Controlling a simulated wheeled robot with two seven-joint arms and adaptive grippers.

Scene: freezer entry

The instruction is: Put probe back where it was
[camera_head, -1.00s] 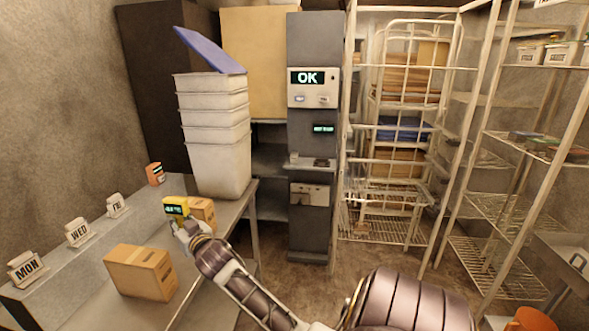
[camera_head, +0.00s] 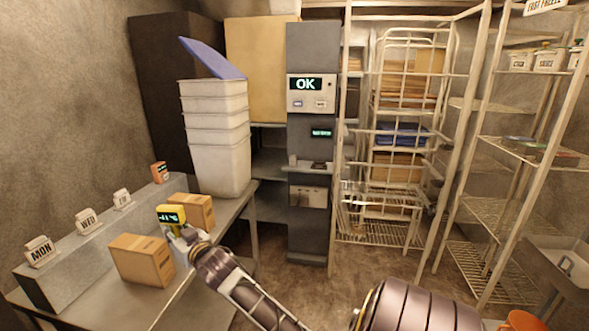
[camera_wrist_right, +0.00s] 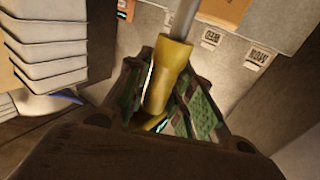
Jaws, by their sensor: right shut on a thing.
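The probe (camera_head: 171,215) is a yellow device with a small dark display lit green. My right gripper (camera_head: 180,236) is shut on it, above the bench at the left. In the right wrist view the probe's yellow body (camera_wrist_right: 163,82) sits between the green-padded fingers (camera_wrist_right: 165,100), and its grey metal rod (camera_wrist_right: 184,20) points away from the gripper. In the head view the rod is hidden. My left gripper is not in view.
Two cardboard boxes (camera_head: 142,260) (camera_head: 200,211) stand on the bench, close to the gripper. Behind are day tags (camera_head: 87,221) and an orange item (camera_head: 158,172) on a ledge. Stacked white bins (camera_head: 220,165) stand beyond. A grey column (camera_head: 312,223) reads OK. Wire racks (camera_head: 405,222) fill the right.

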